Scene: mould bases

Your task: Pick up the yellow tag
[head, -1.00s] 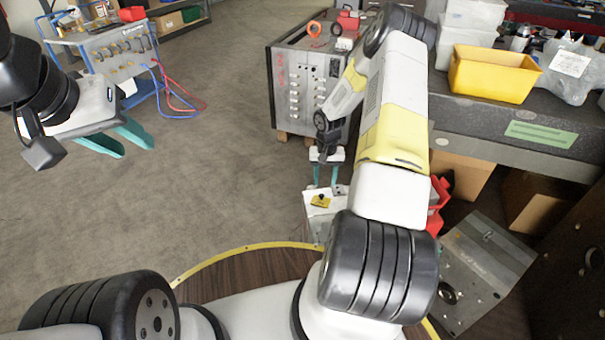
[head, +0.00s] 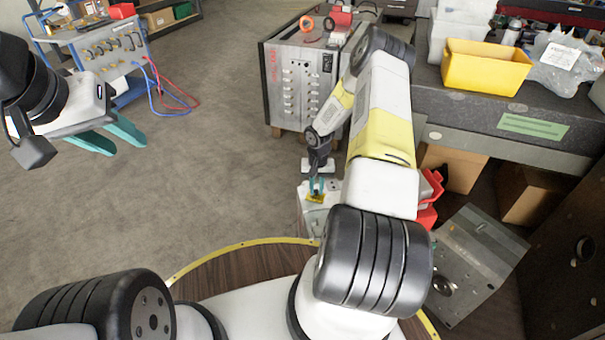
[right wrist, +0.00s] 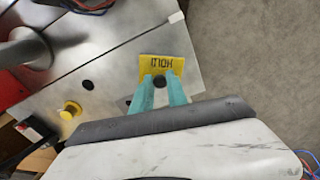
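The yellow tag (head: 316,198) is at the top of a grey metal block (head: 308,215), below my right gripper (head: 317,190). In the right wrist view the tag (right wrist: 160,66) shows dark lettering, and a dark knob (right wrist: 160,82) is at its near edge. I cannot tell whether the tag still touches the metal. My left gripper (head: 128,147) is open and empty above the floor at the left.
A workbench (head: 470,120) with a yellow bin (head: 487,68) stands at the right. A grey cabinet (head: 296,85) stands behind the block, and red bins (head: 428,200) are right of my right arm. A cart with hoses (head: 105,50) is at the back left. Floor between is clear.

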